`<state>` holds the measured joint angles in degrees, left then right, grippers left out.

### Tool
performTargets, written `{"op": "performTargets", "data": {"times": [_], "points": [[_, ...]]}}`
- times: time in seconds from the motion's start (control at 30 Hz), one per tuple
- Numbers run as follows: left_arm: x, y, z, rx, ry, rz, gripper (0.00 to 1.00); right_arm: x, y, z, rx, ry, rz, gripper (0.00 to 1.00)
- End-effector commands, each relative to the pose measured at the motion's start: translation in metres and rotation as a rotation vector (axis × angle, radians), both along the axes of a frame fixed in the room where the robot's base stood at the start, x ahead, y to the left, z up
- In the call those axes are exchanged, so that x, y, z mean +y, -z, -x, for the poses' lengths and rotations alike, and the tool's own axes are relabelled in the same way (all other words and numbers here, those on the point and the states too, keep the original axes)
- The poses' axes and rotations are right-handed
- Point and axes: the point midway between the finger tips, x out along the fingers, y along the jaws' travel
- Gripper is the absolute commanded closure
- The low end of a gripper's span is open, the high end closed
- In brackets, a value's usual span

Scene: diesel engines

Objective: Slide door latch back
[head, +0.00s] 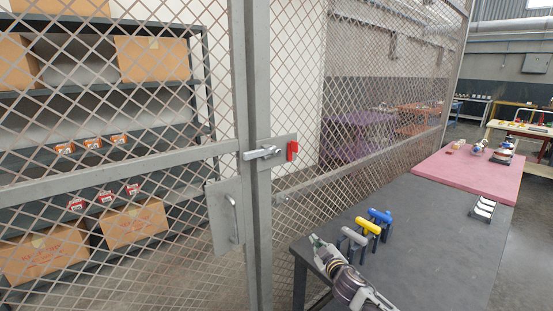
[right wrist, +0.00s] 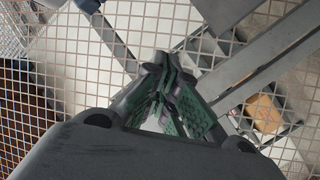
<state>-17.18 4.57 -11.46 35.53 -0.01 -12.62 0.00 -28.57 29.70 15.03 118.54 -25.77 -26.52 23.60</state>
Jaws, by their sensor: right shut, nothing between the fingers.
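The door latch (head: 263,152) is a grey metal bar lying across the joint of the mesh door and the post, with a red piece (head: 292,150) at its right end. The mesh door carries a grey plate with a pull handle (head: 233,218) below the latch. My right gripper (head: 316,240) is below and to the right of the latch, apart from it, over the table's near left corner. In the right wrist view its fingers (right wrist: 163,92) are together and hold nothing. I cannot make out the latch clearly in that view. My left gripper is not in view.
A dark table (head: 420,245) stands right of the door, with blue, yellow and grey-handled tools (head: 368,228) near its left edge and a red mat (head: 470,172) farther back. Shelves with cardboard boxes (head: 135,222) stand behind the mesh. The space before the latch is clear.

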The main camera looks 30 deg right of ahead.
Motion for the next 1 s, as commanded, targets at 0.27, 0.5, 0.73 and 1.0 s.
{"op": "performTargets", "data": {"times": [0.27, 0.5, 0.73, 1.0], "points": [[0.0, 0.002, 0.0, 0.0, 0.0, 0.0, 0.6, -0.012, -0.095, -0.022, -0.183, -0.148, 0.162, 1.0], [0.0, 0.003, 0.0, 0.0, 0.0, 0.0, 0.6, -0.003, -0.169, -0.032, -0.296, -0.302, 0.3, 1.0], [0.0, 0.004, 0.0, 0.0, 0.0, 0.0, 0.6, 0.018, -0.228, -0.034, -0.361, -0.468, 0.435, 1.0], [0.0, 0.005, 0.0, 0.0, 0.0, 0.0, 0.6, 0.049, -0.281, -0.03, -0.379, -0.667, 0.591, 1.0]]}}
